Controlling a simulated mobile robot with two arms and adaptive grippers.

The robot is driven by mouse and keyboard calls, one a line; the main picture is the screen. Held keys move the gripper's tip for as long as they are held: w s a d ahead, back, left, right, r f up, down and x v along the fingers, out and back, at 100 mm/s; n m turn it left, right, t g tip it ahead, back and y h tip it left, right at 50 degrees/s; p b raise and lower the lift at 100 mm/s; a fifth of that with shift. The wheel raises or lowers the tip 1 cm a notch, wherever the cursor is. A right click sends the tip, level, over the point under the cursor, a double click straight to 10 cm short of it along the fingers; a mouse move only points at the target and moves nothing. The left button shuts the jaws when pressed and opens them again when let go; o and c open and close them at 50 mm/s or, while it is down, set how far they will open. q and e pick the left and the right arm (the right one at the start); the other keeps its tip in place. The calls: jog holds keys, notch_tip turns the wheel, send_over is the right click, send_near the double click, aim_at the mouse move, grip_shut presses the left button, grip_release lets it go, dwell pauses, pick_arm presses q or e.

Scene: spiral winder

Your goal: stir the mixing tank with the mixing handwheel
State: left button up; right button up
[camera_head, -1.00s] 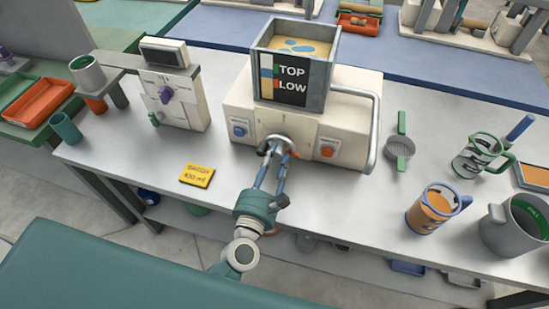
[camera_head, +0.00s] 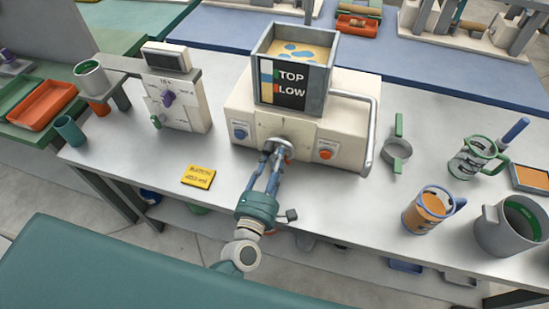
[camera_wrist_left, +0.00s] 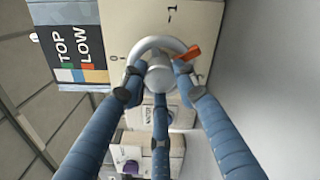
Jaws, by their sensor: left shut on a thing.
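The mixing tank (camera_head: 328,75) is a grey open box on top of a cream machine (camera_head: 239,105). It holds tan liquid with several blue patches (camera_head: 300,50), and its front panel reads TOP and LOW. The mixing handwheel (camera_wrist_left: 146,45) is a small metal ring with an orange knob (camera_wrist_left: 193,52) on the machine's front face. My left gripper (camera_head: 275,156) reaches it from the front with its blue fingers shut around the wheel. In the left wrist view the fingertips (camera_wrist_left: 160,80) sit around the hub and rim. My right gripper is not in view.
A blue button (camera_head: 240,134) and an orange button (camera_head: 326,154) flank the wheel. A bent metal pipe (camera_head: 372,130) runs down the machine's right side. A yellow card (camera_head: 198,177) lies front left. A strainer (camera_head: 397,150) and jugs (camera_head: 428,212) stand at right.

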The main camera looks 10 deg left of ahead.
pick_arm(q)
jog(key=m+p, duration=0.2)
jog(key=m, duration=0.3)
jog(key=shift+s+f+m, duration=0.1)
jog(key=shift+f+m, duration=0.05)
jog(key=shift+m, duration=0.15)
jog(key=m+p, duration=0.2)
jog(key=m, duration=0.3)
jog(key=shift+m, duration=0.4)
jog(key=shift+a, duration=0.1)
jog(key=o, duration=1)
jog(key=shift+o, duration=0.6)
jog(key=shift+s, duration=0.3)
jog(key=s, duration=1.1)
jog(key=shift+s+a, duration=0.15)
jog(key=shift+a, duration=0.1)
